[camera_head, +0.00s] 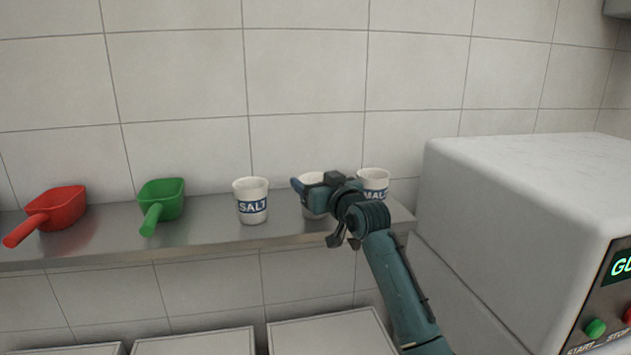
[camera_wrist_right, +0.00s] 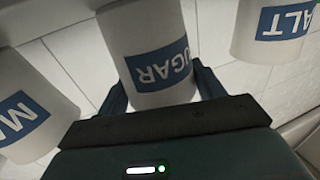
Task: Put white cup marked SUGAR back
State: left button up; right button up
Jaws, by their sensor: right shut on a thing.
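The white SUGAR cup (camera_wrist_right: 145,45) sits between the two fingers of my right gripper (camera_wrist_right: 160,95) in the right wrist view, its blue label facing the camera. In the head view the cup (camera_head: 311,180) is at the shelf, mostly hidden behind my right gripper (camera_head: 318,194), between the SALT cup and the MALT cup. The right gripper is shut on it. I cannot tell whether its base touches the shelf. My left gripper is not in view.
The SALT cup (camera_head: 251,201) stands to the left and the MALT cup (camera_head: 374,185) close on the right. A green scoop (camera_head: 163,201) and a red scoop (camera_head: 50,212) lie further left on the steel shelf (camera_head: 205,228). A white machine (camera_head: 520,195) stands at the right.

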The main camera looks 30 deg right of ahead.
jog(key=o, duration=1)
jog(key=shift+c, duration=0.2)
jog(key=shift+r, duration=0.1)
jog(key=shift+s, duration=0.3)
jog(key=s+b, duration=0.1)
jog(key=s, duration=1)
jog(key=shift+s+b, duration=0.2)
jog(key=shift+b, duration=0.2)
